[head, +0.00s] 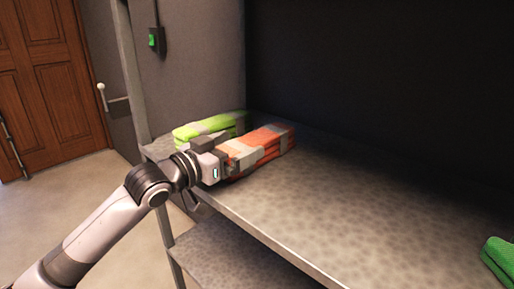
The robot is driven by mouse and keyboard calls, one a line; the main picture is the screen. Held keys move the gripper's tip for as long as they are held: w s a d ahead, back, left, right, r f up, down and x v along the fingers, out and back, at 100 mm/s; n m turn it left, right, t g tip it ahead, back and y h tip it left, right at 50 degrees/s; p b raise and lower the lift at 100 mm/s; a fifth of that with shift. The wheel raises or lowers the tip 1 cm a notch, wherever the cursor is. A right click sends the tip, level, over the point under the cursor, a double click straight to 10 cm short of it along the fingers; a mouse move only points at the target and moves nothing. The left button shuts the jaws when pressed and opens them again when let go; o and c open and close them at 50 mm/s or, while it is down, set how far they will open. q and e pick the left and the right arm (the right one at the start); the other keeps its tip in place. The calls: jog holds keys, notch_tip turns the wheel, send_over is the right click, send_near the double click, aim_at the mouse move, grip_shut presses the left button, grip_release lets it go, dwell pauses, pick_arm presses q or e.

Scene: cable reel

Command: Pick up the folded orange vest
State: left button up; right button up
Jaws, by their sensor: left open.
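The folded orange vest (268,142), with grey bands, lies on the shelf top near its left end. My left gripper (222,155) is at the near left end of the orange vest. The jaws are open, and the fingertips are hard to make out against the vest. I cannot tell whether they touch it or reach around it. A folded yellow-green vest (207,126) with a grey band lies just behind and left of it, partly hidden by my gripper. My right gripper is not in view.
The grey shelf top (350,195) is clear to the right, up to a green folded item (499,257) at the right edge. A lower shelf (235,255) runs beneath. A metal upright (131,75) stands at the left end. A wooden door (45,80) is far left.

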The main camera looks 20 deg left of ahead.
pick_arm(q)
jog(key=c, duration=1.2)
jog(key=shift+r, duration=0.1)
